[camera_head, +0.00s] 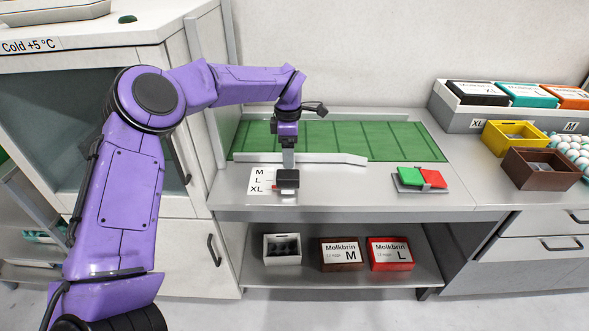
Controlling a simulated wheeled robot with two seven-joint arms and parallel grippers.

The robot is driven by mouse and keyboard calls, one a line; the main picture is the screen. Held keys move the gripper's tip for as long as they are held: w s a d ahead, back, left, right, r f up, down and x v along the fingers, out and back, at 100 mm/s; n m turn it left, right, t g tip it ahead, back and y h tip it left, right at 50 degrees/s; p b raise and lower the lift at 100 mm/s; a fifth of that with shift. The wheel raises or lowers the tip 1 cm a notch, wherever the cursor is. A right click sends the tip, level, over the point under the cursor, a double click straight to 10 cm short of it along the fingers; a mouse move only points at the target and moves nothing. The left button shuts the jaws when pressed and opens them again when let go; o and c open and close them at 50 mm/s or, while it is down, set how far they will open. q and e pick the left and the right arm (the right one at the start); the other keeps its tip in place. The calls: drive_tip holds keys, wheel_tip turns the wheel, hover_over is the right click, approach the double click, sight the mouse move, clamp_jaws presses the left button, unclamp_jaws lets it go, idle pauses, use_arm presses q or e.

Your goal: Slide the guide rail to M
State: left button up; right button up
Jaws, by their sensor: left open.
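The guide rail (335,158) is a pale grey bar along the front edge of the green belt, with its right end bent. A white label (257,180) with M, L and XL from back to front lies on the counter. Beside it sits a black slider block (289,177) with a small red pointer, level with about XL. My right gripper is not in view.
A green belt (400,138) lies behind the rail. Green and red buttons (420,178) are to the right. Yellow (510,136) and brown (540,168) boxes and eggs stand further right. Boxes sit on the lower shelf. The counter between slider and buttons is clear.

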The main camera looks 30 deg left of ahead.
sight(288, 174)
use_arm(q)
drive_tip(key=f, duration=0.1)
drive_tip(key=s+f, duration=0.1)
drive_tip(key=f, duration=0.1)
drive_tip(key=shift+f+p, duration=0.15)
drive_tip(key=shift+p, duration=0.25)
drive_tip(key=f, duration=0.2)
drive_tip(key=f+p, duration=0.1)
drive_tip(key=f, duration=0.2)
drive_tip(key=shift+w+f, duration=0.2)
drive_tip(key=shift+f, duration=0.15)
drive_tip(key=shift+s, duration=0.1)
drive_tip(key=shift+r, duration=0.1)
